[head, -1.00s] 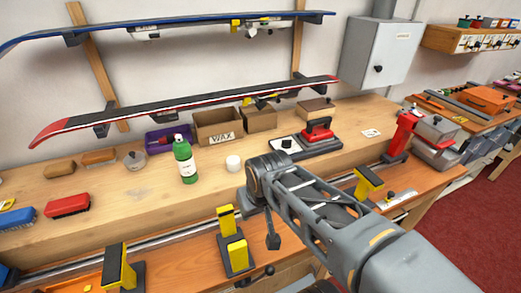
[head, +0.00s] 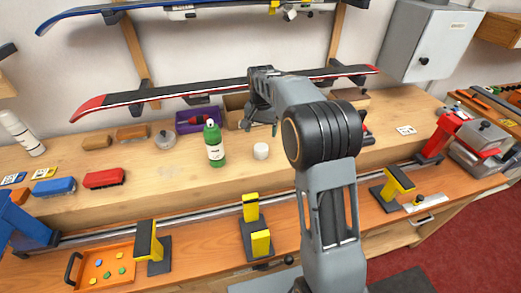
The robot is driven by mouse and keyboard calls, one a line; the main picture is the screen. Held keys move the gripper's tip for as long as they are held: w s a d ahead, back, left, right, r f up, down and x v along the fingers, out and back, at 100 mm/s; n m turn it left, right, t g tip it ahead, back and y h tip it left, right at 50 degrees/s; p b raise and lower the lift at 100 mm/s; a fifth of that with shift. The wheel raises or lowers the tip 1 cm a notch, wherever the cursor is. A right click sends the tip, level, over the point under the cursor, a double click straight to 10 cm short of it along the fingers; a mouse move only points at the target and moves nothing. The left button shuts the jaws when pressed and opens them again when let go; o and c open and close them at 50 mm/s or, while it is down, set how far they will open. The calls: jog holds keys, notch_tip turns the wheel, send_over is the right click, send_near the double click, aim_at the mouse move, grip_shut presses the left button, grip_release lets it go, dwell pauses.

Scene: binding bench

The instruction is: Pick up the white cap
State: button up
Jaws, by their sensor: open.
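The white cap (head: 261,151) is a small white cylinder standing on the wooden bench (head: 180,183), to the right of a green bottle (head: 214,145) with a white label. My gripper (head: 262,118) hangs above and behind the cap in the head view, in front of the cardboard boxes. It is open and apart from the cap. My arm rises from the lower right, and its links hide part of the bench on that side.
The lower red ski (head: 200,92) runs along the wall above the bench, close to my arm. Red (head: 104,178) and blue (head: 54,186) brushes lie to the left. Yellow-topped vises (head: 251,207) stand along the front rail.

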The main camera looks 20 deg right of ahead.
aim_at(260, 149)
notch_tip(260, 149, down, 7)
jog(key=shift+r, duration=0.2)
jog(key=shift+w+a+f+p, duration=0.1)
jog(key=shift+f+p, duration=0.35)
jog(key=shift+f, duration=0.9)
jog(key=shift+a+f+p, duration=0.1)
jog(key=shift+f+p, duration=0.3)
jog(key=shift+f, duration=0.9)
jog(key=shift+c, duration=0.4)
jog(key=c, duration=0.6)
